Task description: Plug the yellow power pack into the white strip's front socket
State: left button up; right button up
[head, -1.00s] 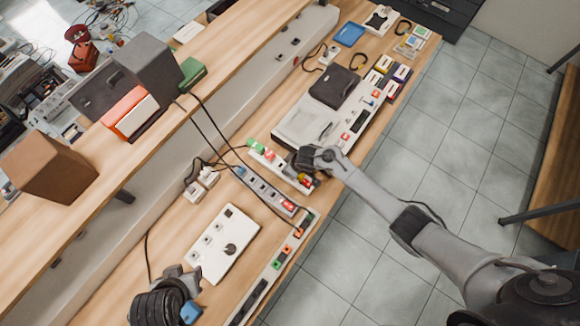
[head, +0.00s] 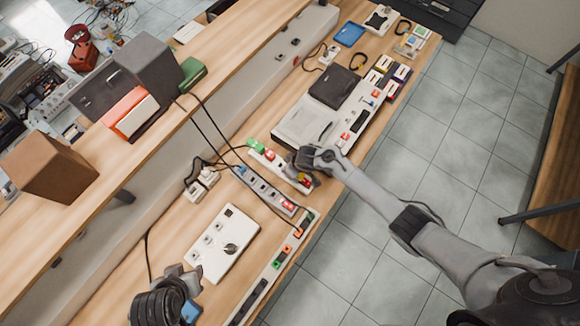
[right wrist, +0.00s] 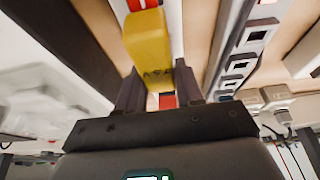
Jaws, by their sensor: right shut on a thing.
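The yellow power pack (right wrist: 148,48) is between the two fingers of my right gripper (right wrist: 158,92), which is shut on it. The white strip (head: 266,158) lies on the bench and carries a green and a red piece at its far end. In the head view my right gripper (head: 306,168) is over the strip's near end and hides most of the pack and the socket there. In the right wrist view the white strip (right wrist: 176,30) runs behind the pack; I cannot tell whether they touch. My left gripper (head: 186,278) is beside the white panel, its jaw gap unclear.
A grey socket strip (head: 258,187) lies parallel and close by. A white panel with a dark knob (head: 222,262), white adapters (head: 203,182) and black cables are on the left side. A grey device (head: 305,124) is beyond. The bench edge and tiled floor are to the right.

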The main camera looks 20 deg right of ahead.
jog(key=o, duration=1.1)
jog(key=p+v, duration=0.2)
jog(key=v, duration=0.9)
jog(key=shift+w+a+p, duration=0.1)
jog(key=shift+p, duration=0.25)
notch_tip(320, 180, up, 6)
jog(key=p, duration=0.7)
jog(key=shift+f, duration=0.1)
